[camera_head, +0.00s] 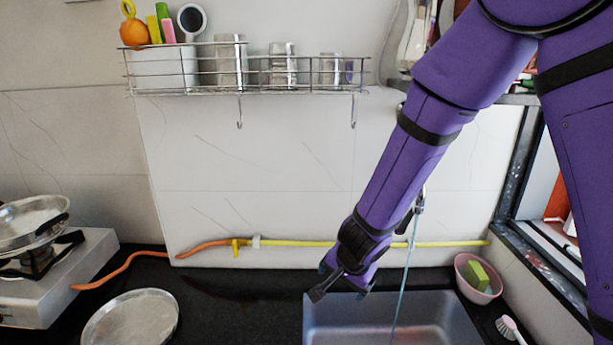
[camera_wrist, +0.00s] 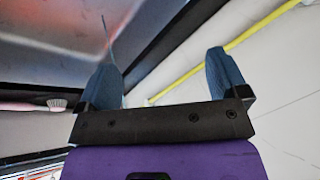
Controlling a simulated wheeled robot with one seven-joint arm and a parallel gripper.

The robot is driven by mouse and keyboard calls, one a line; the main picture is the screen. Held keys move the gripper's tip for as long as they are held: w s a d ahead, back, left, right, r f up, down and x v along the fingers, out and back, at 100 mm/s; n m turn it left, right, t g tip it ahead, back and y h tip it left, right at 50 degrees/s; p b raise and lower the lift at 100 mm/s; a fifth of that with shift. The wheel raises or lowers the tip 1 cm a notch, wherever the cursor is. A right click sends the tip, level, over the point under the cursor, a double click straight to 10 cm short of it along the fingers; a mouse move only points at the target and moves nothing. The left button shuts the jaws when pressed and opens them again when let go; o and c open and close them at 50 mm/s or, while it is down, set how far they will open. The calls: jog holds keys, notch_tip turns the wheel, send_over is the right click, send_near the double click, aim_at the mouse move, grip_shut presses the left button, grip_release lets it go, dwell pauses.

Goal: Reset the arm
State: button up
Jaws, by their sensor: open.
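My purple arm reaches down from the upper right in the head view. My gripper (camera_head: 341,284) hangs over the back left edge of the sink (camera_head: 430,312). In the wrist view my gripper (camera_wrist: 163,74) shows two blue fingers spread wide apart with nothing between them. The sink (camera_wrist: 70,35) fills the upper left of that view. No clay waterpot shows in either view.
A thin bluish stream (camera_head: 406,275) runs down into the sink beside my forearm. A pink bowl (camera_head: 462,268) with a green sponge (camera_head: 480,277) and a brush (camera_head: 509,327) sit right. A wire rack (camera_head: 180,88) hangs above. A round metal lid (camera_head: 130,320) lies left.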

jog(key=s+d+r+n+t+y, duration=0.1)
jog(key=s+d+r+n+y, duration=0.2)
jog(key=r, duration=0.7)
jog(key=s+d+r+n, duration=0.25)
jog(key=d+r, duration=0.25)
jog(key=r, duration=0.6)
jog(key=s+d+r+n+h, duration=0.1)
jog(key=s+d+r+h, duration=0.1)
jog(key=s+d+r, duration=0.2)
jog(key=s+d+r+h, duration=0.2)
jog(key=s+d+r, duration=0.1)
jog(key=s+d, duration=0.7)
jog(key=s, duration=0.3)
jog(key=shift+s+r+n, duration=0.35)
jog(key=shift+s, duration=0.05)
jog(key=shift+d, duration=0.1)
